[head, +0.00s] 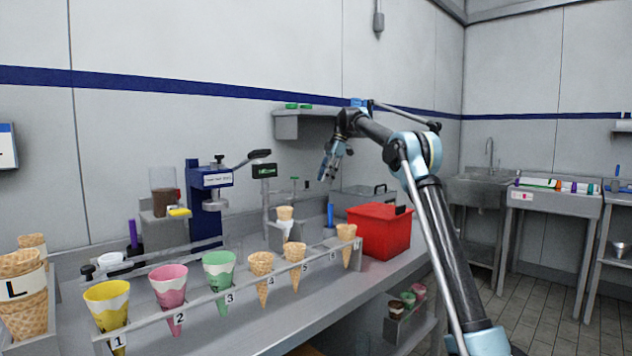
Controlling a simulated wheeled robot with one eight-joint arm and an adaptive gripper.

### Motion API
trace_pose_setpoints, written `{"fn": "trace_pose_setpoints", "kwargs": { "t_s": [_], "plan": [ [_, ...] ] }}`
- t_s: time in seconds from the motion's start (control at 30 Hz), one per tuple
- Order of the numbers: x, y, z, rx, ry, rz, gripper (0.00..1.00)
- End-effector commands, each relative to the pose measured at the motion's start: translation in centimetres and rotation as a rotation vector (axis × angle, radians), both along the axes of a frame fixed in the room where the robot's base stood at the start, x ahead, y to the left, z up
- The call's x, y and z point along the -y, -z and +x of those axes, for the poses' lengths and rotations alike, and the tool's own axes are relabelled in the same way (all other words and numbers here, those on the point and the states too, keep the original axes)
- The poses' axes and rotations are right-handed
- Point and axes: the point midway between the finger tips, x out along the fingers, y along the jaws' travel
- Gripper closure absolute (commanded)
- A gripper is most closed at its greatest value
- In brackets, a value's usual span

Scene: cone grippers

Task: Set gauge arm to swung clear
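I cannot tell for certain which part is the gauge arm. A grey post with a dark box and green lettering (265,171) stands behind the cone rack, near a cone in a white holder (285,221). A blue press-like machine (210,195) stands to the left, with a black-ended lever (257,156) reaching right and up. My gripper (328,176) hangs in the air right of these posts, below the wall shelf, fingers pointing down. Its fingers look apart and empty.
A rack (222,304) with numbered slots of paper-wrapped and bare cones runs along the counter front. A red bin (381,231) stands at the right end. A wall shelf (300,125) is behind my arm. A sink (484,188) is further right.

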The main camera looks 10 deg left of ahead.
Motion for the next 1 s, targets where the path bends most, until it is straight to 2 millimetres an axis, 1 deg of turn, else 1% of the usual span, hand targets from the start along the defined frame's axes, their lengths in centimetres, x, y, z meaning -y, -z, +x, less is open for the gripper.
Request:
{"fn": "trace_pose_setpoints", "kwargs": {
  "t_s": [0.03, 0.1, 0.3, 0.47, 0.7, 0.73, 0.77, 0.8, 0.87, 1.0],
  "plan": [
    [0.9, 0.0, 0.6, 0.0, 0.002, 0.0, 0.65],
    [1.8, 0.0, 1.3, 0.0, 0.002, 0.0, 0.65],
    [3.7, 0.0, 2.5, -0.001, 0.0, -0.001, 0.65],
    [4.3, 0.0, 2.9, 0.0, 0.0, 0.0, 0.65],
    [4.3, 0.0, 2.9, 0.0, 0.0, 0.0, 0.65],
    [4.3, 0.0, 2.9, 0.0, 0.0, 0.0, 0.7],
    [4.3, 0.0, 2.9, 0.0, 0.0, 0.0, 0.77],
    [4.3, 0.0, 2.9, 0.0, 0.003, 0.001, 0.86],
    [4.3, -0.2, 2.8, 0.003, 0.015, 0.005, 0.99],
    [4.1, -1.0, 2.0, 0.019, 0.092, 0.025, 1.0]
  ]
}}
